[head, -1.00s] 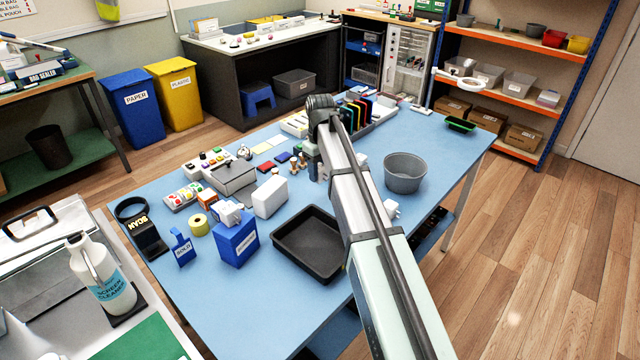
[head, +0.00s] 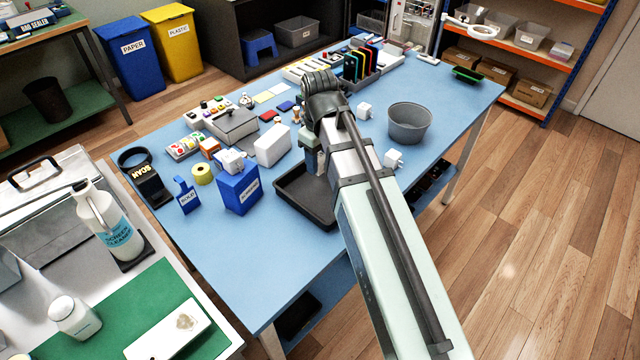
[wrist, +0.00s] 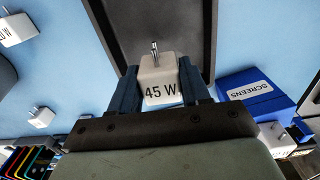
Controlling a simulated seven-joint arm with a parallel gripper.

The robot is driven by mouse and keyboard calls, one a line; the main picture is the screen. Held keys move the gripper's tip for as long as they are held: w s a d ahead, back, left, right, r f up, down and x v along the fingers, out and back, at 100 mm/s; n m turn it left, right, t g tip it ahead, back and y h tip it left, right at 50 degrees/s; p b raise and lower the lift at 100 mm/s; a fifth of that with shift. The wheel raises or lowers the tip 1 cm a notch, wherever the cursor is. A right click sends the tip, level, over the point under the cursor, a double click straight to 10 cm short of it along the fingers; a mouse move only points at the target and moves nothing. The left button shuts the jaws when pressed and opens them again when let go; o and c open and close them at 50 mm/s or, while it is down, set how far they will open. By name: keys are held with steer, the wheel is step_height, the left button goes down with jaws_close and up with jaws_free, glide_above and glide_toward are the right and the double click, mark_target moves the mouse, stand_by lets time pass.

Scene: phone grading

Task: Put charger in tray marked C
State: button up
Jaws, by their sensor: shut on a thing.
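My gripper (wrist: 158,68) is shut on a white charger (wrist: 161,92) marked "45 W", its prongs pointing away from the wrist. A black tray (wrist: 95,14) lies just beyond the charger in the wrist view. The charger overlaps the tray's near end there; I cannot tell its height above the table. I see no letter C on the tray.
Two loose white chargers (head: 364,110) (head: 394,159) lie on the blue table, near a grey bucket (head: 409,125). A blue SCREENS box (head: 239,190) with a white charger-like item on top stands left of the tray, beside a white box (head: 272,145).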

steer(key=shift+f, duration=4.65)
steer(key=shift+f, duration=0.1)
steer(key=o, duration=1.1)
steer(key=shift+r, duration=6.15)
